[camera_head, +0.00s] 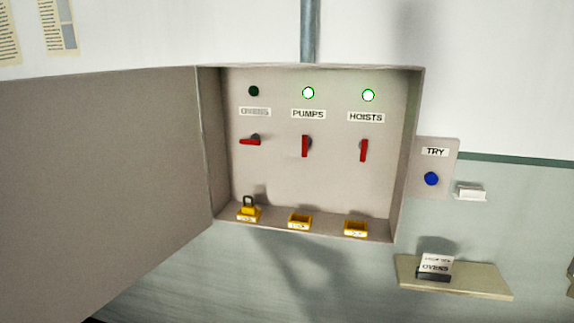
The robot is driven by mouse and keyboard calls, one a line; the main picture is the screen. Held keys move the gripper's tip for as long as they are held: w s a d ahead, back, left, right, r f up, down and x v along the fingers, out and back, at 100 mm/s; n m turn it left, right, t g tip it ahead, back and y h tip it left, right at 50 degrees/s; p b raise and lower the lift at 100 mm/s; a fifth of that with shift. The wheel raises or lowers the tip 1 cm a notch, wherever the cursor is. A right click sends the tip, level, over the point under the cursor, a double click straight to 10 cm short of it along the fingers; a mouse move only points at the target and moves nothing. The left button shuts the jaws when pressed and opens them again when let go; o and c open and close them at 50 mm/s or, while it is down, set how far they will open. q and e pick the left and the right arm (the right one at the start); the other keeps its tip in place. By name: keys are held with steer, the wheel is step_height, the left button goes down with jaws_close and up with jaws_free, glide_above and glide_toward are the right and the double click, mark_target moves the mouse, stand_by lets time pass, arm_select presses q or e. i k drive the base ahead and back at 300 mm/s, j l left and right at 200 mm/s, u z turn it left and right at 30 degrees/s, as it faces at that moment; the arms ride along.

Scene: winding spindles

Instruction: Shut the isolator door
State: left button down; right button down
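The isolator door (100,180) is a large grey panel standing wide open, hinged at the left edge of the isolator box (415,150). Inside the box, the OVENS handle (251,141) is horizontal and its lamp (254,91) is dark. The PUMPS handle (305,146) and HOISTS handle (364,150) are vertical, with their lamps (308,93) lit green-white. A padlock (249,204) sits in the left yellow holder on the box floor. The middle holder (300,221) and right holder (356,228) show no padlock. Neither of my grippers is in view.
A TRY panel (435,185) with a blue button (431,179) is right of the box. Below it, a shelf (475,281) carries an OVENS card in a dark stand (434,275). A small white piece (471,193) is on the wall. A conduit (310,30) runs up from the box.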

mark_target(103, 175)
steer(key=j+z, duration=0.2)
steer(key=j, duration=0.25)
steer(key=j+z, duration=0.2)
steer(key=j, duration=0.3)
steer(key=j+z, duration=0.2)
steer(key=j, duration=0.3)
steer(key=j+z, duration=0.2)
steer(key=j, duration=0.3)
steer(key=k+j+z, duration=0.2)
steer(key=j, duration=0.25)
steer(key=j+z, duration=0.15)
steer(key=j, duration=0.3)
steer(key=k+j+z, duration=0.2)
steer(key=j, duration=0.25)
